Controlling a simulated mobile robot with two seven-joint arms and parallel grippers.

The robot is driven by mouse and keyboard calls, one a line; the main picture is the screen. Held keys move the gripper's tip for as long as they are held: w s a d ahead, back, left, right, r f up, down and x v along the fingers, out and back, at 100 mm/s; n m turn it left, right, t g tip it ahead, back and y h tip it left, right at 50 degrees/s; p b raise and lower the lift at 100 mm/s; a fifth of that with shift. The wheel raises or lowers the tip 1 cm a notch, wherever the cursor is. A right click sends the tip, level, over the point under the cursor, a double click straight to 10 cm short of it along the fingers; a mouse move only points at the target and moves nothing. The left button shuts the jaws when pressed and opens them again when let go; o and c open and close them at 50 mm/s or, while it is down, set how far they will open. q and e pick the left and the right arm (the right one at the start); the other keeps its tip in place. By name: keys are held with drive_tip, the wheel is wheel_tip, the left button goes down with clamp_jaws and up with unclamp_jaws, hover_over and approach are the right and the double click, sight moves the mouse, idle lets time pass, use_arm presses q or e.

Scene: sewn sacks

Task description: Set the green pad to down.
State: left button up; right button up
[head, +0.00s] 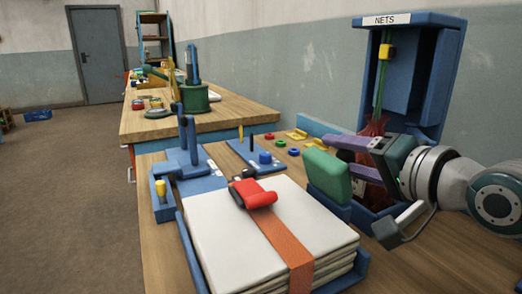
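The green pad (327,174) is a thick rounded block. It stands raised and slightly tilted at the back right of a stack of white sacks (225,235), not lying on them. My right gripper (352,157) comes in from the right, just behind and right of the pad. Its two fingers appear apart, with a gap between them. I cannot tell whether a finger touches the pad, and the pad's lower mount is partly hidden. My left gripper is not in view.
An orange strap with a red buckle (258,194) crosses the sacks, which sit in a blue tray (187,240). A blue stand marked NETS (445,75) holds a red net behind my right gripper. Blue fixtures (190,170) stand left. Another wooden table (240,108) is behind.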

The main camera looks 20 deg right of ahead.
clamp_jaws()
idle(1.2)
